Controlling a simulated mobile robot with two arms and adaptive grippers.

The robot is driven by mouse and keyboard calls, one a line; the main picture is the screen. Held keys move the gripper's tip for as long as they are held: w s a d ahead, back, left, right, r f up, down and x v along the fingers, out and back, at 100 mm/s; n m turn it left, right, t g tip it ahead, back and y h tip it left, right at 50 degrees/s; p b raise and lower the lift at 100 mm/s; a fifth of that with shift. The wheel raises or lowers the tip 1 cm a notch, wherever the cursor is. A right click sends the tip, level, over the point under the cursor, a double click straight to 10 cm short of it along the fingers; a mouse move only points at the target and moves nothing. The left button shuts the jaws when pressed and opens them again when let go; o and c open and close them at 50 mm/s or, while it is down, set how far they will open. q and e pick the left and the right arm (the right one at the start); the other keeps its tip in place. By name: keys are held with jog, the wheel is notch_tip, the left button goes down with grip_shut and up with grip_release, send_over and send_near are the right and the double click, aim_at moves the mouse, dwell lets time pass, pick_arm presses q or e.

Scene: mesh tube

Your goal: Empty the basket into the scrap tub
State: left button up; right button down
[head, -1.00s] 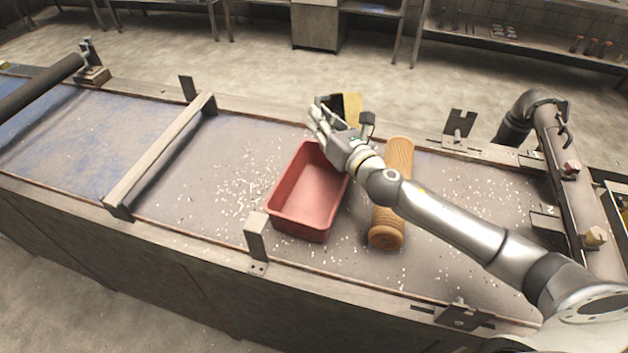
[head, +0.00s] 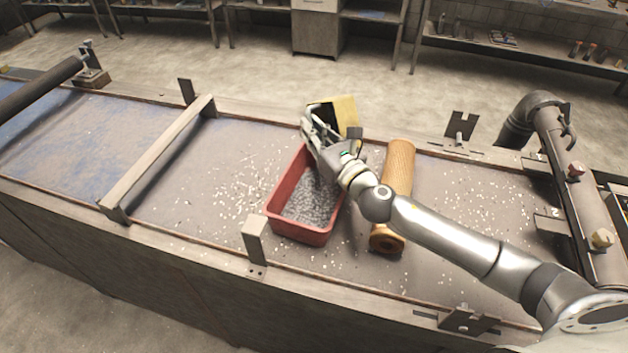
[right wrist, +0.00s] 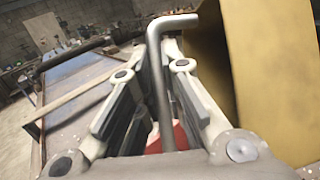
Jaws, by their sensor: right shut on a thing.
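The red scrap tub (head: 312,237) stands on the bench, with a layer of grey bits (head: 308,205) inside. The basket (head: 346,113), yellow outside with a dark opening, is tipped on its side above the tub's far end. Its yellow wall (right wrist: 275,80) fills the right of the right wrist view. My right gripper (head: 311,122) is over the tub's far end. In the right wrist view the gripper (right wrist: 157,70) is shut on a bent metal rod (right wrist: 160,85), which looks like the basket's handle. The basket's inside is mostly hidden. My left gripper is not in view.
An orange-brown ribbed tube (head: 398,175) lies close to the tub's right. A raised crossbar (head: 165,150) spans the bench on the left, and an upright bracket (head: 254,240) stands at the front edge. White bits are scattered on the bench.

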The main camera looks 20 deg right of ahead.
jog(key=shift+s+a+f+n+b, duration=0.15)
jog(key=shift+a+f+n+b, duration=0.2)
jog(key=shift+f+n+b, duration=0.35)
dwell(0.3)
jog(key=shift+s+a+f+n+b, duration=0.15)
jog(key=shift+a+f+n+b, duration=0.2)
jog(key=shift+n, duration=0.35)
jog(key=shift+f+n+y+b, duration=0.25)
jog(key=shift+n+y+b, duration=0.05)
jog(key=shift+s+a+f+n+t+y, duration=0.15)
jog(key=shift+a+n+y, duration=0.1)
jog(key=shift+n, duration=0.3)
jog(key=shift+s+a+n+t+y, duration=0.15)
jog(key=shift+a+n, duration=0.1)
jog(key=shift+n, duration=0.3)
jog(key=shift+a+f+n, duration=0.1)
jog(key=shift+a+n, duration=0.05)
jog(key=shift+n, duration=0.25)
jog(key=shift+s+a+r+n+y, duration=0.15)
jog(key=shift+a+n, duration=0.1)
jog(key=shift+n, duration=0.5)
jog(key=shift+s+a+r+n+y, duration=0.1)
jog(key=shift+a+n+y, duration=0.15)
jog(key=shift+n, duration=0.55)
jog(key=shift+s+a+r+n+y, duration=0.15)
jog(key=shift+a+n, duration=0.15)
jog(key=shift+n, duration=0.45)
